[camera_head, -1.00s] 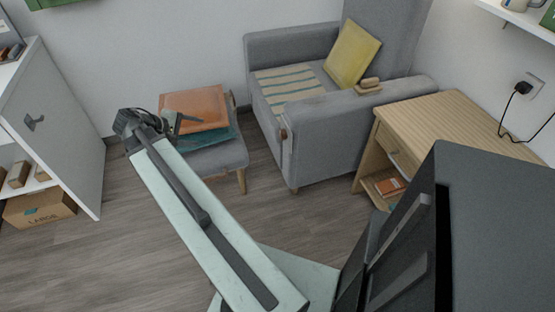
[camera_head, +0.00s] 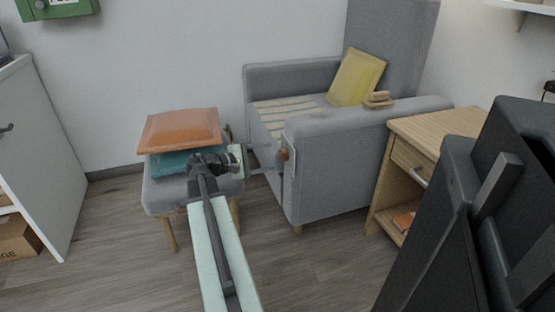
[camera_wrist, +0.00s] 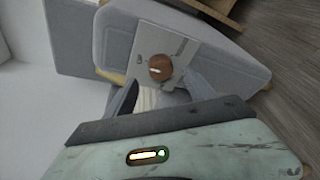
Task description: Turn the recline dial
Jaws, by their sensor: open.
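The recline dial is a round brown knob (camera_wrist: 160,68) with a pale bar across it, on a light plate (camera_wrist: 168,50) on the side of the grey armchair (camera_head: 345,165). In the head view the dial (camera_head: 283,155) shows edge-on at the chair's front left. My gripper (camera_head: 262,158) reaches right toward it from beside the stool. In the wrist view my gripper (camera_wrist: 160,92) is open, with its dark fingers below and to either side of the dial. The dial is clear of the palm; whether a fingertip touches it I cannot tell.
A grey stool (camera_head: 158,197) with an orange cushion (camera_head: 180,131) and a teal one (camera_head: 172,163) stands at the left, close to my wrist. A wooden side table (camera_head: 440,128) stands right of the chair. The floor in front is clear.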

